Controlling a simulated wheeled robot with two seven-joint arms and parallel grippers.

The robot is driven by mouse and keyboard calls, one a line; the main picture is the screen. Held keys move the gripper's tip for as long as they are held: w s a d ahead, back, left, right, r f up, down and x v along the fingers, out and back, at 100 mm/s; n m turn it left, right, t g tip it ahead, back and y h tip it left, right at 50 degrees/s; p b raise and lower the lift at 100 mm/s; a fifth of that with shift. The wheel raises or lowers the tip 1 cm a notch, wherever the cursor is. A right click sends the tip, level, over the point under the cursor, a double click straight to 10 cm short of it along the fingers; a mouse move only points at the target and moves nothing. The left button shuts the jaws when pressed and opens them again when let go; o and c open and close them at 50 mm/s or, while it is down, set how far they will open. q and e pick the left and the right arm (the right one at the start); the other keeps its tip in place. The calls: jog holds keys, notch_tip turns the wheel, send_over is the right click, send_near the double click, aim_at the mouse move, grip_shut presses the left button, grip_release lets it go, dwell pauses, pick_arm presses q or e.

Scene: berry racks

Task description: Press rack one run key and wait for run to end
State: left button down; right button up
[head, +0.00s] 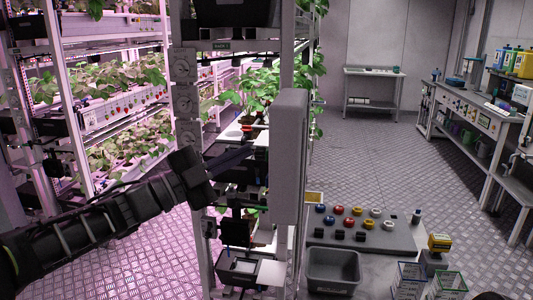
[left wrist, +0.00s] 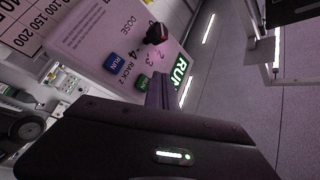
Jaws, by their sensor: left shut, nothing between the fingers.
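A pale control panel (left wrist: 95,35) fills the upper left of the left wrist view, with DOSE and RACK 2 lettering. It carries a blue key marked RUN (left wrist: 113,62), a green key (left wrist: 141,82) and a dark knob with a red mark (left wrist: 156,33). A green RUN sign (left wrist: 180,72) shows at its edge. My left gripper (left wrist: 160,92) is shut and empty, its tips close beside the green key; contact cannot be told. A rack one label is not readable. In the head view my left gripper (head: 234,155) reaches toward the grey panel housing (head: 291,155).
Plant racks (head: 100,85) stand at the left, with round gauges (head: 183,65) on a near post. A grey board with coloured knobs (head: 375,240) and a dark bin (head: 333,272) lie at the lower right. The floor beyond is clear.

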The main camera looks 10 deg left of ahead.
pick_arm(q)
jog(key=shift+w+a, duration=0.1)
jog(key=shift+a, duration=1.85)
